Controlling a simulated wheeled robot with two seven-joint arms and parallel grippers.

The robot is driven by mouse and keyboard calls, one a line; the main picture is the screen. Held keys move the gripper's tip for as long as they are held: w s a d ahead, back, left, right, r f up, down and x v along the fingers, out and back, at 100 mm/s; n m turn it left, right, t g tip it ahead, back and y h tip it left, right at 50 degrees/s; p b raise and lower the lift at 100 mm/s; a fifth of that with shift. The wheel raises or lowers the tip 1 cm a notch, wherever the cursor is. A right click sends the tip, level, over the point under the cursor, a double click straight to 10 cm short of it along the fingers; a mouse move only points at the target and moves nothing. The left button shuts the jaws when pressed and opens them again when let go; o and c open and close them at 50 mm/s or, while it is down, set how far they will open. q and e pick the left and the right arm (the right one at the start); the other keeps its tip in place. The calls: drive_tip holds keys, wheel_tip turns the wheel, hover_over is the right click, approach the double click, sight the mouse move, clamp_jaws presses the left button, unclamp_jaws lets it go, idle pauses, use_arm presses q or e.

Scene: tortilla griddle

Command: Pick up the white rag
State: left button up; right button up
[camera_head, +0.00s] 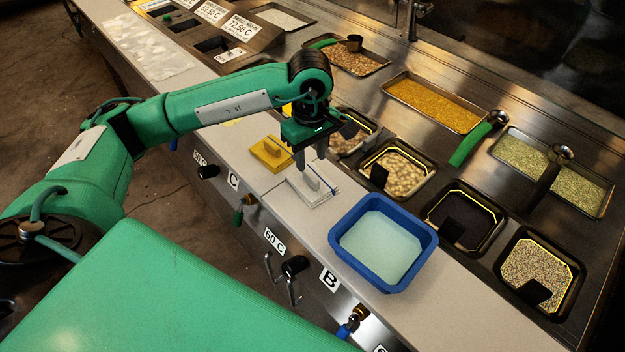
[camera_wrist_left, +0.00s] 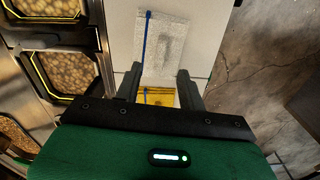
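In the left wrist view the rag (camera_wrist_left: 172,45) lies flat, with a thin blue strip along one side. My left gripper (camera_head: 311,172) points down over the rag in the head view and partly hides it. In the left wrist view its two fingers (camera_wrist_left: 160,82) stand apart with nothing gripped between them. I cannot tell how far the fingertips are above the rag. My right gripper is in neither view.
The blue tub (camera_head: 345,213) of pale liquid stands to the right. Food pans (camera_head: 398,172) line the counter behind. Knobs and handles run along the front.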

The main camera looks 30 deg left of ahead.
sight(311, 174)
use_arm(q)
drive_tip(key=shift+f, duration=0.3)
wheel_tip(311, 174, down, 4)
drive_tip(key=shift+f+p, duration=0.1)
drive_tip(key=shift+p, duration=1)
drive_tip(key=shift+f, duration=0.25)
clamp_jaws()
